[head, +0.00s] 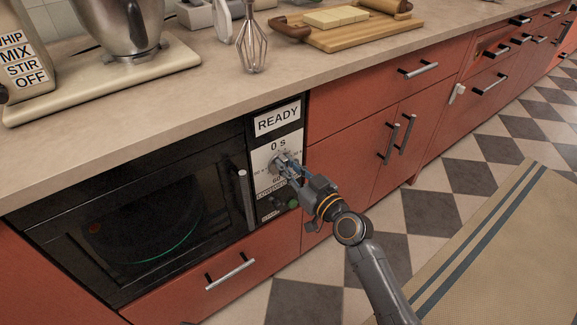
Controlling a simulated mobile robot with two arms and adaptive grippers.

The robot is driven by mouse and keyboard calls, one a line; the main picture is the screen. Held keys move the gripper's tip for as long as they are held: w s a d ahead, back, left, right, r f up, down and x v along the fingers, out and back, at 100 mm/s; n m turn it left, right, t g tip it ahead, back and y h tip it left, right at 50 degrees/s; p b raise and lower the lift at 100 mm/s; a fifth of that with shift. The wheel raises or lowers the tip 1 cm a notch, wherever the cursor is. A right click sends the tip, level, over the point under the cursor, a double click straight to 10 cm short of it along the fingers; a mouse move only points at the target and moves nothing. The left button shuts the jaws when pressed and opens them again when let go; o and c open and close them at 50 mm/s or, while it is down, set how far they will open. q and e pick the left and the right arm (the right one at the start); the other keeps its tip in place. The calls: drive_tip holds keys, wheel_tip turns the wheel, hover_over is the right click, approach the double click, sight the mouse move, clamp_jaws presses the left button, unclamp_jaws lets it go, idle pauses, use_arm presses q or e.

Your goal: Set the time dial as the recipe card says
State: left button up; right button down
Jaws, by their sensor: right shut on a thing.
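The microwave (246,195) is built into the red cabinets, with a dark glass door and a control panel on its right side. The panel's display reads "READY" (277,119), and "0 s" (278,146) stands below it. The time dial (278,160) is on the panel under "0 s", mostly hidden by my right gripper. My right gripper (285,165) is shut on the dial. My left gripper is not in view. No recipe card can be made out.
A green button (293,204) sits low on the panel, just under my right gripper. The microwave's vertical door handle (245,199) is left of the panel. The counter (200,100) above holds a mixer (128,30), a whisk (252,45) and a cutting board (350,36).

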drive_tip(key=shift+m, duration=0.3)
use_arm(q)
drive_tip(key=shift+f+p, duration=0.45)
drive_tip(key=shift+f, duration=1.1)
use_arm(e)
drive_tip(key=shift+w+d+f+m, duration=0.15)
drive_tip(key=shift+d+f+m, duration=0.1)
drive_tip(key=shift+m, duration=2.6)
drive_tip(key=shift+w+d+f+m, duration=0.2)
drive_tip(key=shift+f+m, duration=0.1)
drive_tip(key=shift+m, duration=2.5)
drive_tip(key=shift+w+d+f+m, duration=0.1)
drive_tip(key=shift+d+f+m, duration=0.15)
drive_tip(key=shift+m, duration=2.6)
drive_tip(key=c, duration=1.3)
unclamp_jaws()
